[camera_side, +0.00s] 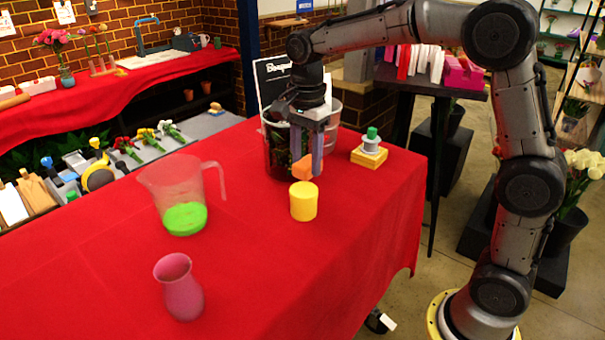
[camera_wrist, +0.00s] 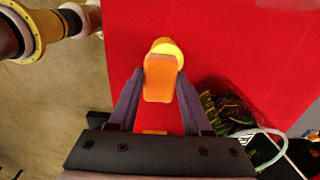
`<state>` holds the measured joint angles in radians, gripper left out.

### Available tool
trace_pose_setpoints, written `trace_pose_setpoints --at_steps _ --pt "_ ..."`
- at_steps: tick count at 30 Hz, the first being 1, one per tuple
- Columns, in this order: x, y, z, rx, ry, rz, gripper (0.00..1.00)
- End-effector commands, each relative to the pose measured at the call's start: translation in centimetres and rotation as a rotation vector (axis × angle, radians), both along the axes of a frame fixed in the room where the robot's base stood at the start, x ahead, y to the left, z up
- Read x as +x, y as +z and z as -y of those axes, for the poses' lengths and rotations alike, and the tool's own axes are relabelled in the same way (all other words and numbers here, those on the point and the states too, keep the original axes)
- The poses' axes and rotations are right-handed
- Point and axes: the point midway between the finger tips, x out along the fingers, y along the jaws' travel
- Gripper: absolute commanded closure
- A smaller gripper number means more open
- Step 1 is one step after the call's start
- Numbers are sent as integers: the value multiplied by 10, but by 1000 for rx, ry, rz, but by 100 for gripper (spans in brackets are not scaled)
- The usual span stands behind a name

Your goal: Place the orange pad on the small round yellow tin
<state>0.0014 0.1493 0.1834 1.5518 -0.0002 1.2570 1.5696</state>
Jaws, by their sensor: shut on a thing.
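The orange pad (camera_side: 302,167) is held between the fingers of my gripper (camera_side: 307,165), above the red table. In the wrist view the orange pad (camera_wrist: 160,80) lies between the two fingertips of my gripper (camera_wrist: 160,74). The small round yellow tin (camera_side: 304,203) stands upright on the table, just below and in front of the pad in the side view. In the wrist view the yellow tin (camera_wrist: 170,46) shows past the pad's far end, and the pad hides part of its top. The side view shows the pad higher than the tin's top.
A clear bucket (camera_side: 279,150) with dark, leafy contents stands close behind my gripper. A yellow block with a grey and green knob (camera_side: 370,153) sits to the right. A jug with green liquid (camera_side: 186,217) and a pink vase (camera_side: 179,288) stand left. The table's front right is clear.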

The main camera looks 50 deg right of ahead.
Motion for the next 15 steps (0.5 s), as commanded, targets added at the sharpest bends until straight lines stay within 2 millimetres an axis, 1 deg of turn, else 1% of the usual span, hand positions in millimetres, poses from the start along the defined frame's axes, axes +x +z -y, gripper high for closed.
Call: trace_pose_setpoints --at_steps 5,10,12,15 --pt "10 -13 0 0 0 -2 100" --pt "10 -37 0 0 0 -2 100" --pt "10 -41 0 0 0 -2 100" --pt "10 -43 0 0 0 1 100"
